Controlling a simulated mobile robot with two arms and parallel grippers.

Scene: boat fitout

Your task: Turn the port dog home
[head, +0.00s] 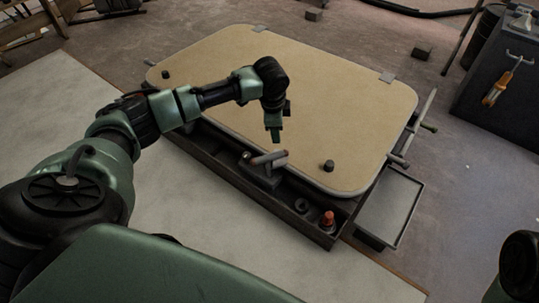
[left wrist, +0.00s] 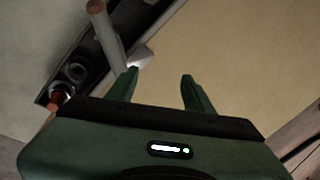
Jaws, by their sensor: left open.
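A tan hatch panel (head: 290,105) with rounded corners lies in front of me. At its near edge is a dog with a grey bar handle (head: 270,158), its end reddish brown. The handle also shows in the left wrist view (left wrist: 107,38), left of the fingers. Another bar handle (head: 428,108) stands at the panel's right side; I cannot tell which one is the port dog. My left gripper (head: 275,133) points down just above the near handle, apart from it. In the wrist view its fingers (left wrist: 160,76) are open with only the tan panel between them. My right gripper is not in view.
A dark trough (head: 215,152) runs along the near edge, holding a black ring (head: 301,206) and a red-topped item (head: 328,221). Black knobs (head: 328,166) (head: 166,74) stand on the panel. A grey tray (head: 388,207) is at the right. A dark cabinet (head: 505,95) stands far right.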

